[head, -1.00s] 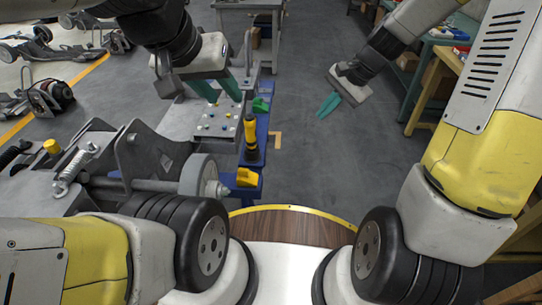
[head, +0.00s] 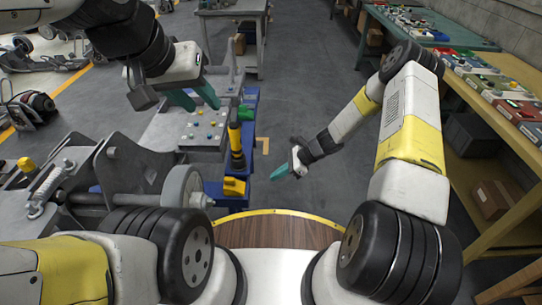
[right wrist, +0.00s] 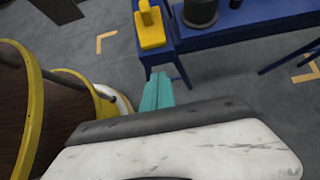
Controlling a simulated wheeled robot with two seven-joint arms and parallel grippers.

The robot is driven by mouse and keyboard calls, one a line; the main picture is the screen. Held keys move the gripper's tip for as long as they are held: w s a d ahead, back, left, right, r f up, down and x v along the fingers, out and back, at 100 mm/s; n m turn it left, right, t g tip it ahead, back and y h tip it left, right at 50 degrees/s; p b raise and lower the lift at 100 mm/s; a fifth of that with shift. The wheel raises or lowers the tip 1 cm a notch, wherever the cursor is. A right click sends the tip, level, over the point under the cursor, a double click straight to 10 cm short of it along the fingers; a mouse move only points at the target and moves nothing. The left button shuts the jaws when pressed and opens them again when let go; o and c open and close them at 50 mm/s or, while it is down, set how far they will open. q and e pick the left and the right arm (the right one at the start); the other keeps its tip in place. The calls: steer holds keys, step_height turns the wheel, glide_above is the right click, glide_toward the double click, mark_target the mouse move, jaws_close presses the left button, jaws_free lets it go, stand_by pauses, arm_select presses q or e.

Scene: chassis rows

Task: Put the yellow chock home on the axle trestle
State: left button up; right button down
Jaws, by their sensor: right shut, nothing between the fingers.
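The yellow chock (head: 234,187) sits on the near end of a blue trestle-like stand (head: 251,103), beside the grey axle and wheel. It also shows in the right wrist view (right wrist: 151,32), upright on the blue top, just beyond the fingertips. My right gripper (head: 278,174) is shut and empty, to the right of the chock and apart from it; its teal fingers (right wrist: 157,90) point toward the stand. My left gripper (head: 201,104) is open, with its teal fingers spread above a grey plate with small coloured knobs (head: 205,131). I cannot tell which support is the axle trestle.
A black-and-yellow tool (head: 236,145) stands behind the chock, and a green block (head: 245,112) lies farther back. The grey wheel (head: 186,190) is close on the left.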

mark_target(207, 189)
steer(key=x, duration=0.3)
steer(key=a+r+x, duration=0.1)
steer(key=x, duration=0.6)
steer(key=shift+a+r, duration=0.2)
steer(key=shift+a, duration=0.55)
steer(key=a, duration=1.8)
steer(key=shift+s+a, duration=0.1)
steer(key=shift+a, duration=0.1)
